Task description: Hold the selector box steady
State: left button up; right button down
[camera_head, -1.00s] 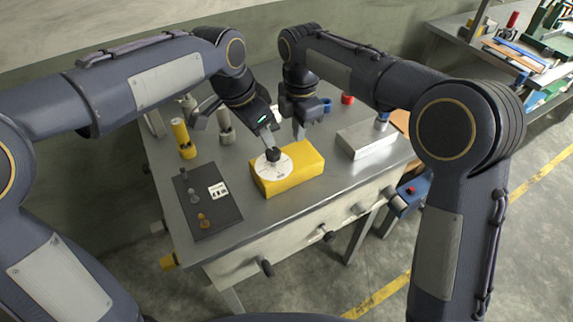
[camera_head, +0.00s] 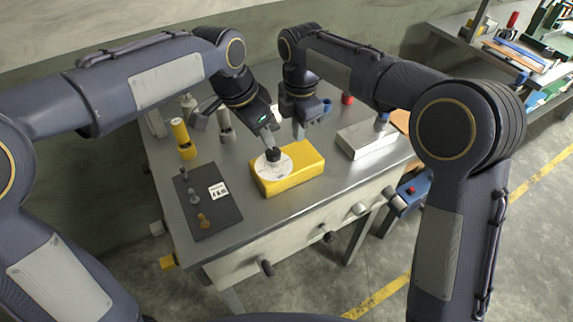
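The selector box (camera_head: 298,175) is a yellow block lying on the grey metal table. A white round dial (camera_head: 272,171) with a black knob (camera_head: 273,154) is on its left part. My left gripper (camera_head: 271,141) is right above the knob, with its fingertips at or very near it; whether they grip the knob is too small to tell. My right gripper (camera_head: 299,133) points down at the far edge of the box, behind it. Its fingers are partly hidden, and I cannot tell whether they touch the box.
A dark plate (camera_head: 205,212) with small knobs and a white label lies left of the box. A yellow cylinder (camera_head: 182,137) and a grey one (camera_head: 225,124) stand behind it. A grey metal block (camera_head: 366,139) lies to the right. The table front between is clear.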

aim_at(298, 156)
jog(key=shift+f, duration=0.25)
dwell(0.3)
jog(key=shift+f, duration=0.5)
jog(key=shift+f, duration=0.45)
jog(key=shift+f, duration=0.75)
jog(key=shift+f, duration=0.5)
jog(key=shift+f, duration=0.35)
jog(key=shift+f, duration=0.1)
jog(key=shift+s+f, duration=0.15)
jog(key=shift+f, duration=0.2)
dwell(1.4)
